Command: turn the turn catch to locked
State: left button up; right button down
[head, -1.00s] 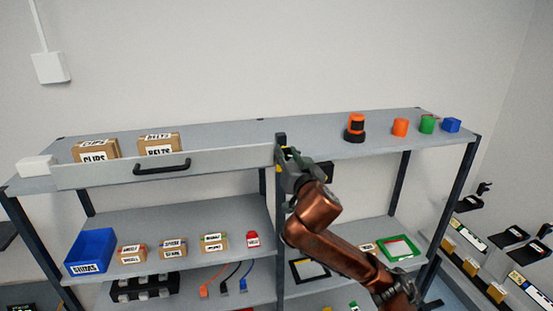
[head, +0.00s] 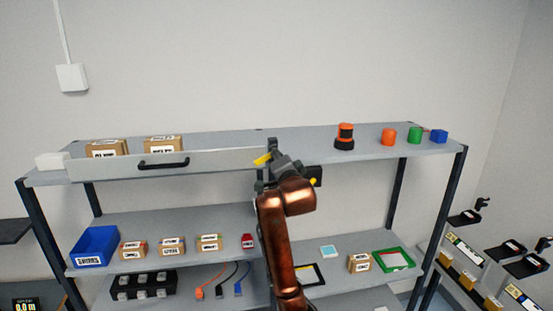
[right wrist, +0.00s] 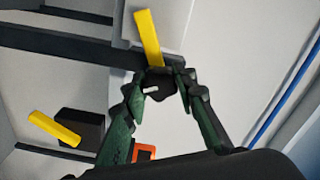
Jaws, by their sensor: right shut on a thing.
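The turn catch shows as a yellow lever (head: 262,159) at the right end of the grey front panel (head: 210,162) with the black handle. In the head view the lever slants across the panel's end, pointing left and slightly down. In the right wrist view the yellow lever (right wrist: 149,38) joins a black knob (right wrist: 158,84). My right gripper (right wrist: 160,80) is shut on that knob, one finger on each side. In the head view my right gripper (head: 275,162) partly hides the catch. My left gripper is out of view.
A black block (right wrist: 82,130) with a second yellow bar (right wrist: 55,128) sits beside the gripper. Cartons (head: 108,147) stand behind the panel. An orange and black beacon (head: 344,137) and coloured pieces stand on the top shelf's right. The shelf between beacon and gripper is clear.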

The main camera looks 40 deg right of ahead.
jog(key=shift+f+m, duration=0.1)
jog(key=shift+m, duration=0.5)
jog(key=m, duration=0.2)
jog(key=shift+m, duration=0.9)
jog(key=shift+f+m, duration=0.1)
jog(key=shift+m, duration=0.3)
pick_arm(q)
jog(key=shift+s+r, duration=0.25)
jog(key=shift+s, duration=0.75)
pick_arm(e)
jog(key=c, duration=1.5)
grip_release()
jog(key=shift+s+d, duration=0.1)
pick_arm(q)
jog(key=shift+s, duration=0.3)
